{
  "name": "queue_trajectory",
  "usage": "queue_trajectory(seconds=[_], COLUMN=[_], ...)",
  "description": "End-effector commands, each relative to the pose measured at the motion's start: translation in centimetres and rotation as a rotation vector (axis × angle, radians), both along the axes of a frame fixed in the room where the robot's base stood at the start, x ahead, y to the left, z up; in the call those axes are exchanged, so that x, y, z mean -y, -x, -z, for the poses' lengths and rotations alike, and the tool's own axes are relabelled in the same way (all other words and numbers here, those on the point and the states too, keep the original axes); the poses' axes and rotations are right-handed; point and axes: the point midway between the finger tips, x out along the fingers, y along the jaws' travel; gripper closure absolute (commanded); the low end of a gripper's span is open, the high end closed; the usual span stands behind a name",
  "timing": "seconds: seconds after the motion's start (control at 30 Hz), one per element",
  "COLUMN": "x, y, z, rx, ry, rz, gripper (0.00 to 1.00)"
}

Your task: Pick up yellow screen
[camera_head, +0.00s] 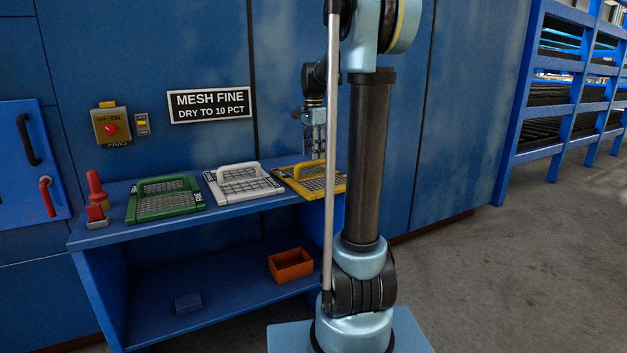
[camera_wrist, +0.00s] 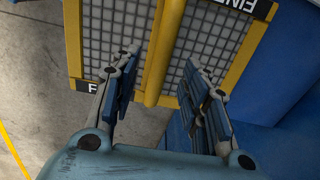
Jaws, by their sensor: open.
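The yellow screen (camera_head: 298,177) lies at the right end of the blue shelf in the head view, partly hidden by my arm. It has a grey mesh, a yellow frame and a raised yellow handle. In the wrist view the screen (camera_wrist: 208,38) fills the upper middle, with its handle (camera_wrist: 160,55) running between my fingers. My gripper (camera_head: 317,150) is open, pointing down above the screen. In the wrist view my gripper (camera_wrist: 160,62) has one finger on each side of the handle, with gaps to both.
A white screen (camera_head: 240,184) lies left of the yellow one, and a green screen (camera_head: 165,199) farther left. A red-handled item (camera_head: 97,200) stands at the shelf's left end. An orange bin (camera_head: 290,265) sits on the lower shelf. The blue wall (camera_head: 285,80) rises behind.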

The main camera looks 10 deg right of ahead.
Motion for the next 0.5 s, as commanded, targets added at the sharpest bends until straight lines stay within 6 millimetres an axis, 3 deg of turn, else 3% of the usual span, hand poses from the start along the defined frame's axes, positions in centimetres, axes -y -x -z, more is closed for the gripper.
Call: queue_trajectory(seconds=[0.5], x=[0.0], y=[-0.2], z=[5.1], rx=[0.000], ry=[0.000], rz=[0.000], gripper=[0.59])
